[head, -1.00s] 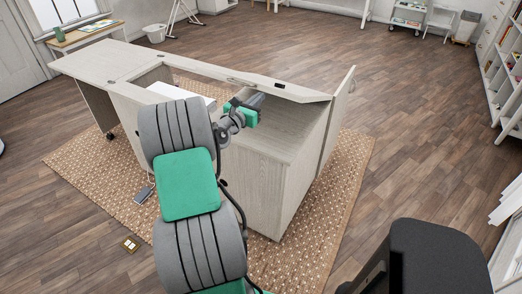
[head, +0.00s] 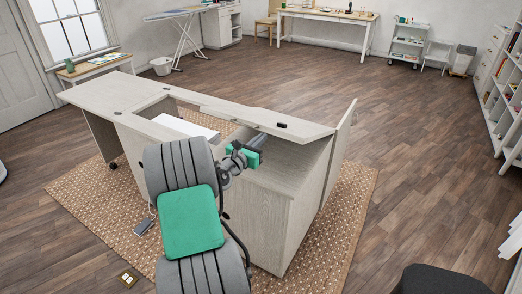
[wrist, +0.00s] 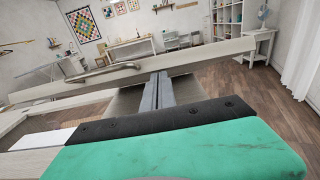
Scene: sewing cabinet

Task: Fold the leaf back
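The sewing cabinet (head: 256,222) stands on a woven rug, its pale wood top partly opened. The leaf (head: 264,119) is a long pale board at the cabinet's right end in the head view. It is tilted, with its near edge raised above the cabinet body. In the wrist view the leaf (wrist: 204,58) is seen nearly edge-on, with a metal handle (wrist: 104,73) on it. My gripper (head: 262,139) reaches in under the raised edge. In the wrist view its fingers (wrist: 156,80) lie close together, tips at the leaf's lower edge; whether they touch is unclear.
A panel (head: 338,155) stands upright at the cabinet's right end. A white surface (head: 188,126) lies in the middle opening. A small dark object (head: 281,125) is on the leaf. A phone-like object (head: 143,227) lies on the rug (head: 95,205).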

